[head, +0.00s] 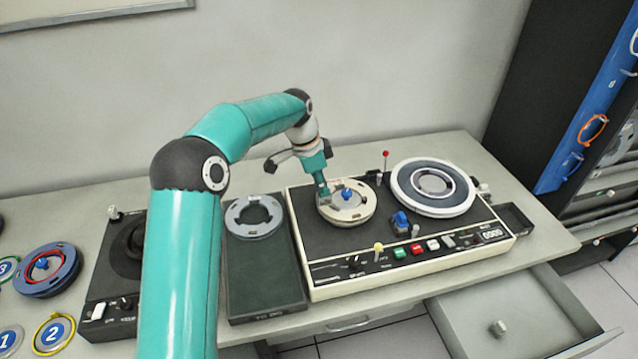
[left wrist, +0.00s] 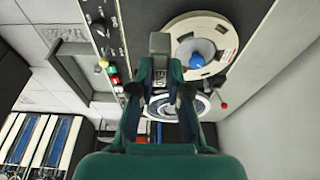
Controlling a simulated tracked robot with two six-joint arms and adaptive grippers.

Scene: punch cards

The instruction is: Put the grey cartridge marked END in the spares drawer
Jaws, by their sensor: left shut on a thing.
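My left gripper (head: 321,186) is over the cream reel (head: 352,212) with a blue hub, on the tape machine's left side. It is shut on a small grey block, which I take to be the cartridge; in the left wrist view the cartridge (left wrist: 160,44) shows between the fingertips. A drawer (head: 470,312) under the table stands pulled out at the lower right, with a small grey thing (head: 498,328) inside; I see no label on the drawer. My right gripper is not in view.
The tape machine (head: 440,255) carries a larger grey reel (head: 434,188), coloured buttons and a red-tipped lever (head: 385,155). A grey ring (head: 254,216) lies on a dark box to its left. A small black tray (head: 515,218) sits at its right end. A dark rack stands at the right.

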